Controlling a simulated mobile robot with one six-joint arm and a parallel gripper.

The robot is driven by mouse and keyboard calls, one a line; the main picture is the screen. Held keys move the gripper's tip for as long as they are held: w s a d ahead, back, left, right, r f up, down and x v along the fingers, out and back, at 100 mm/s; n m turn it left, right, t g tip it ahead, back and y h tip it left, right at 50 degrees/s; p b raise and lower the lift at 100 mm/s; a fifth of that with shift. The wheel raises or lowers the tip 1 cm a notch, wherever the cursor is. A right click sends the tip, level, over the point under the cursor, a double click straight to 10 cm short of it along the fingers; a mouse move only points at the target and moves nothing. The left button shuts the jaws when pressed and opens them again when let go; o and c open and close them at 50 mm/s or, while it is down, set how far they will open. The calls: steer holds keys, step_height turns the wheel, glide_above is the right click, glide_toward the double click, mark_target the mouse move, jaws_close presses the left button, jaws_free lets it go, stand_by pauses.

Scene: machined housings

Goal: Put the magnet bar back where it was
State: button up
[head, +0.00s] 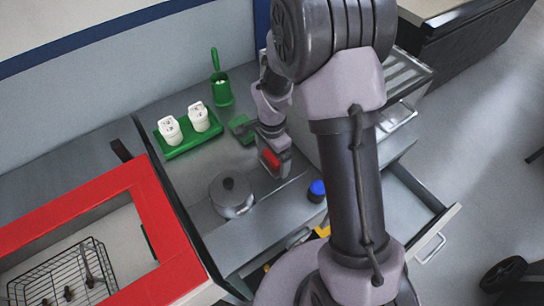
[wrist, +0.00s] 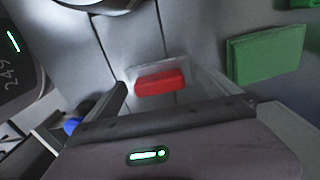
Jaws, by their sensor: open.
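The red magnet bar (wrist: 160,82) shows in the wrist view between the fingertips of my gripper (wrist: 158,88), in front of a grey metal surface. It also shows in the head view as a small red block (head: 270,160) at the end of my arm. My gripper (head: 274,164) is open, with one finger to each side of the bar. I cannot tell whether a finger touches the bar or whether the bar rests on the surface below.
A lidded pot (head: 230,198) stands left of my gripper, and a blue-topped item (head: 317,187) right of it. Behind are a green block (head: 242,128), a green tray (head: 180,149) with two white parts, and a green cup (head: 222,93). An open drawer (head: 412,205) is at right.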

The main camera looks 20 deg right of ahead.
step_height(320, 180, up, 12)
steer(key=p, duration=0.3)
step_height(320, 180, up, 8)
steer(key=f+n+t, duration=0.1)
steer(key=n+t, duration=0.1)
glide_above(272, 156)
steer(key=s, duration=0.3)
steer(key=s+a+r+n+t+y, duration=0.1)
steer(key=s+r+n, duration=0.3)
steer(key=s, duration=0.4)
steer(key=s+a+r+n+t+y, duration=0.1)
steer(key=s+a+r+n+t, duration=0.1)
steer(key=s+r, duration=0.5)
steer(key=shift+s+a+r+n+t, duration=0.2)
steer(key=shift+s+a+n+t, duration=0.25)
steer(key=shift+n, duration=0.55)
